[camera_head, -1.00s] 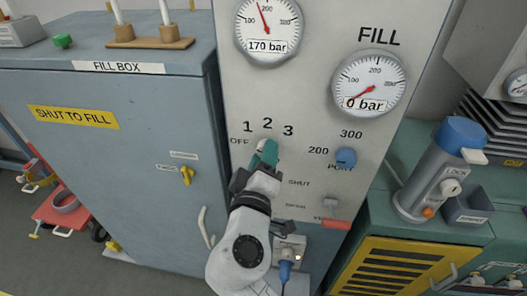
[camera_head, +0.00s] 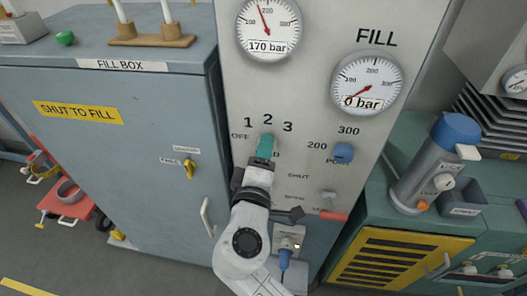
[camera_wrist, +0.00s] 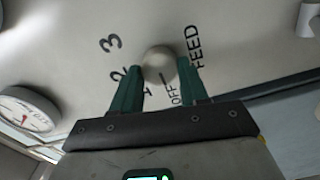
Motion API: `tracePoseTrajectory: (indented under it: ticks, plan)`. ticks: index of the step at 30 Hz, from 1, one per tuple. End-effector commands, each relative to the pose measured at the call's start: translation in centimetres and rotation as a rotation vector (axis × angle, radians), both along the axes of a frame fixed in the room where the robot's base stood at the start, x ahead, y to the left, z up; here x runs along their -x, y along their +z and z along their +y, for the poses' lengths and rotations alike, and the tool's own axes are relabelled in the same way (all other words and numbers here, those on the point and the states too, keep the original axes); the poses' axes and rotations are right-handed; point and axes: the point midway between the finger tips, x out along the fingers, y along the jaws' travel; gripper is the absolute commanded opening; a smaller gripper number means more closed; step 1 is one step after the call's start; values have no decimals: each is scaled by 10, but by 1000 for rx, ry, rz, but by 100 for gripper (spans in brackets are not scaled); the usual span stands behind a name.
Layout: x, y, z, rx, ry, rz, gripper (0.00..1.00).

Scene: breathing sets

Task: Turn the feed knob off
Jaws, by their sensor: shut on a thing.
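The feed knob (camera_wrist: 158,64) is a pale round knob on the grey panel. Around it in the wrist view are the marks 3, 2, 1, OFF and the word FEED. My gripper (camera_wrist: 160,76) has one teal finger on each side of the knob and is shut on it. A short dark line shows at the knob's edge near OFF; I cannot tell for sure if it is the knob's pointer. In the head view my gripper (camera_head: 265,146) points up at the panel below the 2 and hides most of the knob.
A blue port knob (camera_head: 343,152) and a lever with a red handle (camera_head: 333,216) are to the right on the panel. Two gauges are above, reading 170 bar (camera_head: 267,28) and 0 bar (camera_head: 367,82).

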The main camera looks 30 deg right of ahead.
Motion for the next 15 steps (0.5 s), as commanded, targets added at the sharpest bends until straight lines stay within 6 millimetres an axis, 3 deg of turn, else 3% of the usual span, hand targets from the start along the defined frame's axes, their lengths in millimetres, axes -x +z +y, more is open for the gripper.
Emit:
tracePoseTrajectory:
  ticks: [5,6,13,15]
  plan:
    - [0,-1,1,2,4,3,13]
    - [0,-1,1,1,3,2,48]
    - [0,0,1,0,2,1,69]
    - [0,0,1,0,1,1,69]
